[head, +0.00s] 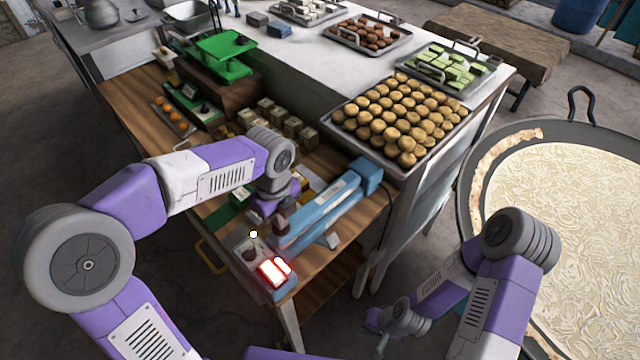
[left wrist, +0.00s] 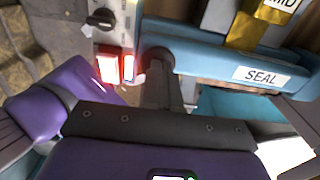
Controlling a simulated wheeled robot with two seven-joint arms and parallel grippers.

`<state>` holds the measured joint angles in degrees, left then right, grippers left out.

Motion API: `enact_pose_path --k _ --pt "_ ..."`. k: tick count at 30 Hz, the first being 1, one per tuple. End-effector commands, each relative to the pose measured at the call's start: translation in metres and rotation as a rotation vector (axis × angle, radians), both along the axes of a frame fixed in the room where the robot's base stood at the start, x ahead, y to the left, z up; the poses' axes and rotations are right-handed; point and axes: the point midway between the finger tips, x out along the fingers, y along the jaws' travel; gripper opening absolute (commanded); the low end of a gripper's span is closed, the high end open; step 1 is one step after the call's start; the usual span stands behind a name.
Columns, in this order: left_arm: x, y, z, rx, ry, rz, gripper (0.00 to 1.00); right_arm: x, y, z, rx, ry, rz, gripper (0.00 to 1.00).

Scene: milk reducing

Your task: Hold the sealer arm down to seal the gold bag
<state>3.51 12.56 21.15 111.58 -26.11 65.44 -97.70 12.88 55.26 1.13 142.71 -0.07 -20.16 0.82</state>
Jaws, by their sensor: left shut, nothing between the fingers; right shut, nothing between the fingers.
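The blue sealer (head: 325,205) stands at the near right end of the wooden worktop, its red light lit. In the left wrist view, its blue arm (left wrist: 215,62), labelled SEAL, crosses the upper picture. Part of the gold bag (left wrist: 241,32) shows beyond the arm; the rest is out of view or hidden. My left gripper (head: 279,226) is shut and empty, with its tip at the near end of the sealer arm by a dark round knob (left wrist: 157,58). Whether it touches is unclear. My right gripper (head: 377,322) is shut and empty, low in front of the worktop, away from the sealer.
A tray of round cookies (head: 400,115) sits behind the sealer on the white counter. A large pan (head: 472,190) of pale food stands at the right. Small wrapped blocks (head: 290,125) and a green scale (head: 222,55) are farther left on the worktop.

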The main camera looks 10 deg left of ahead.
Motion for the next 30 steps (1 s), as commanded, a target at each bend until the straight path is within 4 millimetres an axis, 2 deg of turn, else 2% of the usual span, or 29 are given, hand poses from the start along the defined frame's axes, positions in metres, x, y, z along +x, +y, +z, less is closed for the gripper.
enact_pose_path --k 8,30 --pt "0.000 0.000 0.004 0.000 0.000 0.000 0.00 0.000 0.000 0.004 0.000 0.000 0.000 0.00" --pt "0.000 0.000 0.057 0.001 0.001 0.000 0.00 0.000 0.000 0.054 0.000 0.000 0.000 0.00"
